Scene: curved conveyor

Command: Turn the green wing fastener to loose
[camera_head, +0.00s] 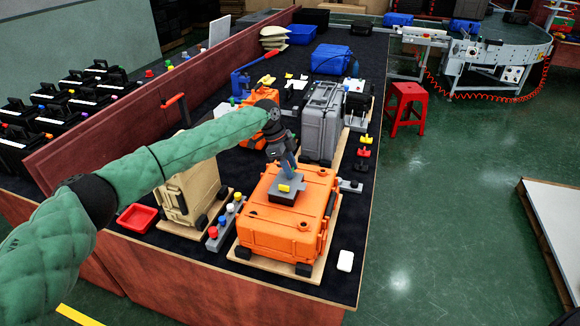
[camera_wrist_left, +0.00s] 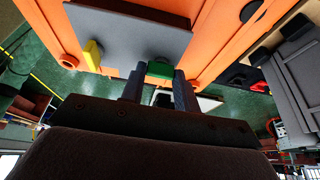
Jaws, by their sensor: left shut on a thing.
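The green wing fastener (camera_wrist_left: 160,69) shows in the left wrist view on a grey plate (camera_wrist_left: 125,28) fixed to the orange case (camera_wrist_left: 215,50). My left gripper (camera_wrist_left: 160,78) is shut on the green fastener, with one finger on each side of it. A yellow wing fastener (camera_wrist_left: 93,54) stands beside it on the same plate. In the head view my left gripper (camera_head: 290,172) points down at the plate (camera_head: 278,198) on top of the orange case (camera_head: 265,231). The yellow fastener (camera_head: 285,188) shows there, while the green one is hidden by the gripper. My right gripper is not in view.
A tan case (camera_head: 190,193) and a block with coloured knobs (camera_head: 222,228) stand left of the orange case. A grey case (camera_head: 322,122) stands behind it. A red tray (camera_head: 137,217) lies at the front left.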

